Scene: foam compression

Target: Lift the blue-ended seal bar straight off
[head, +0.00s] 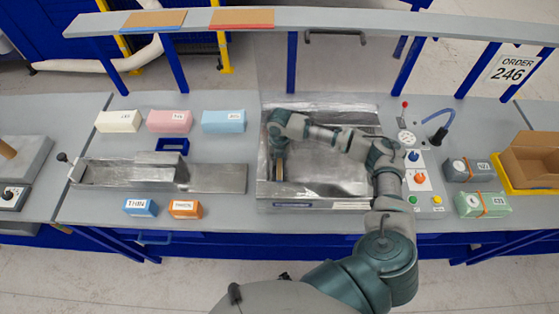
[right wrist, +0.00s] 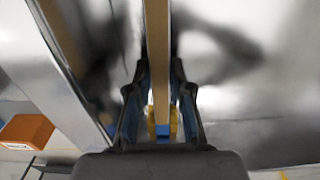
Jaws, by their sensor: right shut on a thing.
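In the head view my right arm reaches over the open metal tray of the machine (head: 330,188). My right gripper (head: 278,146) points down at the tray's left side. A narrow tan seal bar (head: 279,171) shows just below it, along the left part of the tray. In the right wrist view the tan bar (right wrist: 157,60) runs lengthwise between the two fingers, with a blue end (right wrist: 163,131) near the palm. The right gripper (right wrist: 160,105) is shut on the bar. Whether the bar touches the tray is hidden. My left gripper is not in view.
A shelf (head: 330,21) spans the back above the machine. A control panel (head: 418,180) with buttons and a red-knobbed lever lies right of the tray. Foam blocks (head: 170,121) and a metal slide fixture (head: 130,173) stand to the left. A cardboard box (head: 530,160) stands far right.

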